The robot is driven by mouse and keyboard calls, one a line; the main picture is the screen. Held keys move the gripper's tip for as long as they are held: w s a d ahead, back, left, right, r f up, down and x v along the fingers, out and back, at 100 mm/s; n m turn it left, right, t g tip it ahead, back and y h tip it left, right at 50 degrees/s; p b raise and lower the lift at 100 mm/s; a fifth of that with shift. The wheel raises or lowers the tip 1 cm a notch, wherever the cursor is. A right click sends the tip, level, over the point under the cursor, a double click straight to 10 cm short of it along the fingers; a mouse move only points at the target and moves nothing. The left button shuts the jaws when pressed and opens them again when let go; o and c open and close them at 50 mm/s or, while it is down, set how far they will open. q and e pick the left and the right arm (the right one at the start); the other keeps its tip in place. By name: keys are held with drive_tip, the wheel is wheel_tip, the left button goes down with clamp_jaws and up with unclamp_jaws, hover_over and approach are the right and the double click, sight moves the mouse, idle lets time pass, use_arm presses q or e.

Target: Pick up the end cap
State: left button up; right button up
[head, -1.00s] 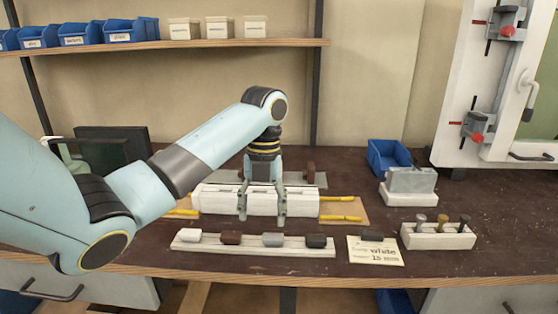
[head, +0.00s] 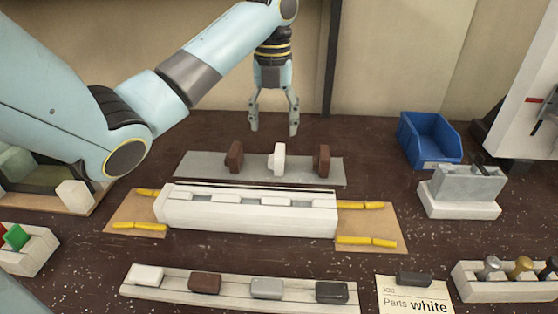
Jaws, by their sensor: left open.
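Several small pieces look like end caps, and none is labelled as such. On a grey strip (head: 210,168) at the back stand an upright white piece (head: 279,159), a brown piece (head: 235,157) to its left and another brown piece (head: 322,160) to its right. On a white rack (head: 235,297) in front lie a white cap (head: 146,275), a brown one (head: 205,283), a grey one (head: 266,288) and a dark one (head: 332,292). My left gripper (head: 274,131) is open and empty, fingers pointing down, just above the upright white piece in the picture. My right gripper is not in view.
A white profile block (head: 250,218) lies mid-bench between yellow-handled parts (head: 366,241). A card reading "Parts white" (head: 412,298) bears a dark piece (head: 413,279). A blue bin (head: 430,139), a grey vise-like block (head: 468,184) and a bolt holder (head: 505,288) stand right.

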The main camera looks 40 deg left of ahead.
sight(276, 149)
use_arm(q)
wheel_tip(276, 149, down, 3)
drive_tip(key=shift+f+b, duration=0.2)
drive_tip(key=shift+b, duration=1)
drive_tip(key=shift+f+b, duration=0.3)
drive_tip(key=shift+f, duration=0.1)
drive_tip(key=shift+w+f+b, duration=0.1)
drive_tip(key=shift+f+b, duration=0.15)
drive_tip(key=shift+b, duration=0.1)
drive_tip(key=f, duration=0.2)
drive_tip(key=f+b, duration=0.1)
drive_tip(key=f, duration=0.1)
drive_tip(key=shift+w+f+b, duration=0.2)
drive_tip(key=shift+f+b, duration=0.05)
drive_tip(key=shift+b, duration=0.05)
drive_tip(key=c, duration=1.1)
drive_tip(key=shift+r, duration=0.2)
